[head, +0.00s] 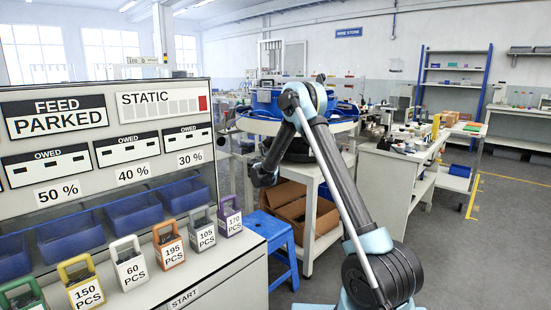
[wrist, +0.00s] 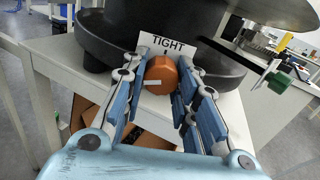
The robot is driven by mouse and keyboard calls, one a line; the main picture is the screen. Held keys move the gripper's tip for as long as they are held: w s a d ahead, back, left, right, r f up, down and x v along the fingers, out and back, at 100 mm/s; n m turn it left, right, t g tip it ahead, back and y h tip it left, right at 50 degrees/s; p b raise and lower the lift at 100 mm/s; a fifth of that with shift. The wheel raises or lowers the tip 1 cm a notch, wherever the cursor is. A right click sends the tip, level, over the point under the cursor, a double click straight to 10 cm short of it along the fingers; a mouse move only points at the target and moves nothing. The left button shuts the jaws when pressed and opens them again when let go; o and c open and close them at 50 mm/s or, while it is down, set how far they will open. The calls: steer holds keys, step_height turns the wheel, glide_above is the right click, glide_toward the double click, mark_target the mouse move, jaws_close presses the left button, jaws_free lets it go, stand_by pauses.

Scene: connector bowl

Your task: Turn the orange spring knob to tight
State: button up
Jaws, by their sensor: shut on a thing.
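In the wrist view the orange spring knob (wrist: 161,74) sits on the dark round base of the bowl unit (wrist: 103,43). A white sign reading TIGHT (wrist: 168,43) stands just above it, with a short dark mark below the word. A pale stripe crosses the knob's face, pointing to the left, not up at the sign. My gripper (wrist: 159,80) has its blue-and-black fingers on both sides of the knob and is shut on it. In the head view my arm reaches down beside the bowl unit (head: 300,142); the knob is hidden there.
The bowl unit stands on a white table (head: 334,172) with a cardboard box (head: 293,212) below. A blue stool (head: 273,238) stands in front.

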steer(key=m, duration=0.5)
steer(key=shift+a+m, duration=0.1)
steer(key=shift+m, duration=0.3)
steer(key=m, duration=0.5)
steer(key=shift+r, duration=0.1)
steer(key=m, duration=1)
steer(key=shift+r+m, duration=0.1)
steer(key=shift+m, duration=0.2)
steer(key=o, duration=1)
steer(key=shift+o, duration=0.2)
